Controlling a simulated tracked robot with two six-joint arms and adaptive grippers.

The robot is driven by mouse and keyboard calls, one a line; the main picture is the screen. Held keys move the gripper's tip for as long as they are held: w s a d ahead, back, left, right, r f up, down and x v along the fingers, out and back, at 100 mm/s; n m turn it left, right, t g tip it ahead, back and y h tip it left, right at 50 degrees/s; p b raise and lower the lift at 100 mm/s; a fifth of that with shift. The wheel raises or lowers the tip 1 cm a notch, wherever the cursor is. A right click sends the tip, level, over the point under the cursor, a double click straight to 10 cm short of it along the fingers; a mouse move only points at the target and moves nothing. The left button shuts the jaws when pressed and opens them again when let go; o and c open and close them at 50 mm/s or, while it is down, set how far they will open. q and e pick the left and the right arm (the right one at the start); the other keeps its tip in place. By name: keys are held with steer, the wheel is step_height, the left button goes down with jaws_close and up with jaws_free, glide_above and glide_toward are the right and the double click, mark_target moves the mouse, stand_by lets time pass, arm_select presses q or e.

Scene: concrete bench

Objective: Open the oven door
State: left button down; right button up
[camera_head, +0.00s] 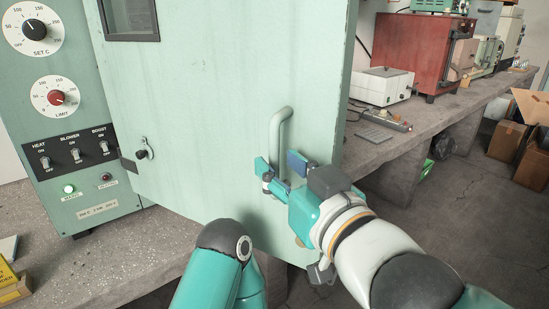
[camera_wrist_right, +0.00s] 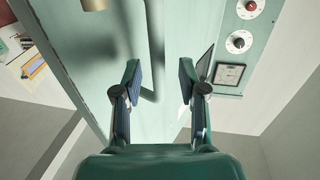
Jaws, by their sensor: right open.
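The pale green oven door (camera_head: 210,110) has a window at its top and a vertical bar handle (camera_head: 275,140) near its right edge. The door appears to stand out at an angle from the control panel, its lower corner past the bench edge. My right gripper (camera_head: 279,166) is open at the lower part of the handle. My left gripper is not in view.
The control panel (camera_head: 55,95) with dials and switches is at the left. A small latch (camera_head: 144,153) sits low on the door's left side. The concrete bench (camera_head: 120,255) runs under the oven. A white device (camera_head: 382,86) and red cabinet (camera_head: 425,50) stand behind right; cardboard boxes (camera_head: 507,140) are on the floor.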

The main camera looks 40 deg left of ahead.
steer(key=v, duration=0.9)
steer(key=shift+w+f, duration=0.1)
